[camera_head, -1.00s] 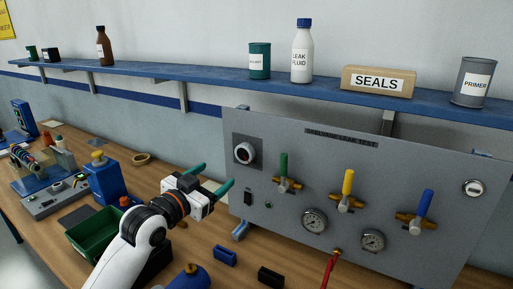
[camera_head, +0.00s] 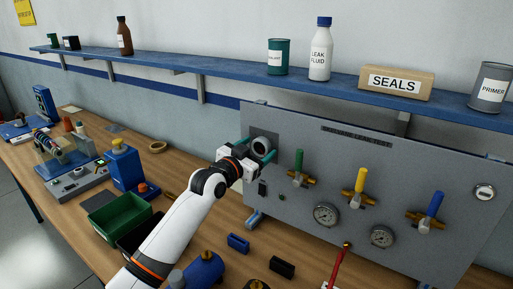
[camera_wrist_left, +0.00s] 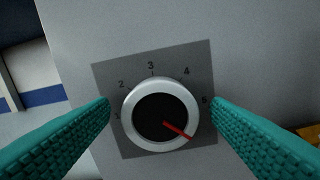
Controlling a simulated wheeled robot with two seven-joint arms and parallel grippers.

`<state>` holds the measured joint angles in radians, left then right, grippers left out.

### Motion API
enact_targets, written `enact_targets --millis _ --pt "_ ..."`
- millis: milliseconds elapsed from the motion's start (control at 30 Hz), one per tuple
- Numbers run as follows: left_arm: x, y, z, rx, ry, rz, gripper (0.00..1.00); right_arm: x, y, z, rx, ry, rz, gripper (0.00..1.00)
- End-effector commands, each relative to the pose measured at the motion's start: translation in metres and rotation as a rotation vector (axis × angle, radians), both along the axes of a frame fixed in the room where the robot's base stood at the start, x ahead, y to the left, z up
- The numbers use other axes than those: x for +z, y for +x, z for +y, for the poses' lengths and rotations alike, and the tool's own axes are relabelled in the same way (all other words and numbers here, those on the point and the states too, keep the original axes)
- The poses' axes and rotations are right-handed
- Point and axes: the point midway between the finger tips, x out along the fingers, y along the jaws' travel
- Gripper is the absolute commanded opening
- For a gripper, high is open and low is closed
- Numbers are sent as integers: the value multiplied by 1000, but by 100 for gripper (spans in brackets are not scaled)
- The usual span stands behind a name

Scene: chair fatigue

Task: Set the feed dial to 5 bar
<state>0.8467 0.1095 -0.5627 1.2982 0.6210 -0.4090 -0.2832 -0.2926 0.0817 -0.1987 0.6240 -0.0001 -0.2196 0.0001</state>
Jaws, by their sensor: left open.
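The feed dial (camera_head: 261,146) is a round knob with a pale rim and dark face at the upper left of the grey panel. In the left wrist view the dial (camera_wrist_left: 160,114) has a scale marked 1 to 5 around its top. Its red pointer (camera_wrist_left: 178,131) points to the lower right, below the 5 mark (camera_wrist_left: 205,100). My left gripper (camera_head: 257,150) is open at the dial, with one teal finger on each side. In the left wrist view my left gripper (camera_wrist_left: 161,103) shows gaps between its fingertips and the rim. My right gripper is out of view.
The grey panel (camera_head: 390,165) carries green (camera_head: 299,160), yellow (camera_head: 360,180) and blue (camera_head: 436,204) valve handles and gauges right of the dial. A blue shelf (camera_head: 230,76) with containers runs above. A green bin (camera_head: 118,216) and small blocks stand on the wooden bench.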

Motion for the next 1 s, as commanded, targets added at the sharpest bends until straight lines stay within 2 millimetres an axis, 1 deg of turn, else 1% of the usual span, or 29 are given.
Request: enact_targets --millis 300,367,500,567,600,867,1000 --pt "0 2 -1 1 0 -2 72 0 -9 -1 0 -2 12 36" --pt "0 2 -1 1 0 -2 62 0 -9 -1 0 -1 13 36" --pt "0 2 -1 1 1 -1 39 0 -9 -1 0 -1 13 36" --pt "0 2 -1 1 1 -1 29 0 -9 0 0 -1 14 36" --pt "0 2 -1 1 0 0 27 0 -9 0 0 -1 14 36" --pt "0 2 -1 0 -29 20 27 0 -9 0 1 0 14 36" --pt "0 2 -1 0 -83 57 27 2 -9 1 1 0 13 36"
